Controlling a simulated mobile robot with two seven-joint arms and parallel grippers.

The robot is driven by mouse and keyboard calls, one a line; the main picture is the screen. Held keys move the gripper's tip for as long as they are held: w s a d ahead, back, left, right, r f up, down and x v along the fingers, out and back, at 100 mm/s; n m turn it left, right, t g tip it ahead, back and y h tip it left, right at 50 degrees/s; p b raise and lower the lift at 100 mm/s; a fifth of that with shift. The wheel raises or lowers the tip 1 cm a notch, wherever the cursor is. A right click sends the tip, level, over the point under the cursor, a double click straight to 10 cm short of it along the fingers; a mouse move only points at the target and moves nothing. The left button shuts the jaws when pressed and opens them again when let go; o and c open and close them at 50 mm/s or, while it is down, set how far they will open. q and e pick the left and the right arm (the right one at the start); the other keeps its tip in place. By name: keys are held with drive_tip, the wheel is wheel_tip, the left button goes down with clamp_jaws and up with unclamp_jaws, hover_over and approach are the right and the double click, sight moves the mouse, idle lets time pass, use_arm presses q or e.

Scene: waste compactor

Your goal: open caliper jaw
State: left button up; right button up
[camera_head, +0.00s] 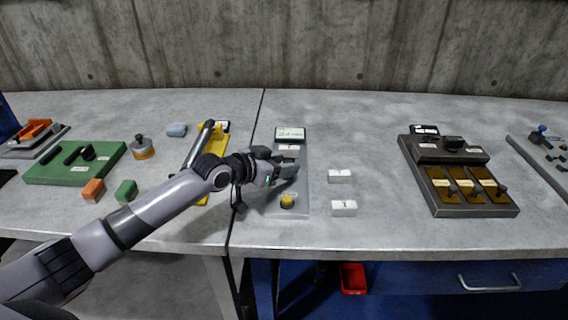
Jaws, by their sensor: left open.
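A pale grey plate fixture (299,207), likely the caliper, lies on the bench just right of the seam. A round yellow knob (287,201) sits near its front end and a dark-framed label (290,134) stands at its back end. My left gripper (290,172) is over the middle of this plate, fingers pointing right and apart. It hides the middle of the fixture, so the caliper jaw cannot be made out, and I cannot tell whether the fingers touch anything. My right gripper is not in view.
Two white marked blocks (340,176) (344,208) lie right of the plate. A yellow fixture (213,143) is partly behind my left arm. A green board (75,163) is at left, and a dark fixture with brass plates (464,187) at right.

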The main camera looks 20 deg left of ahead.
use_arm(q)
drive_tip(key=shift+v, duration=3.2)
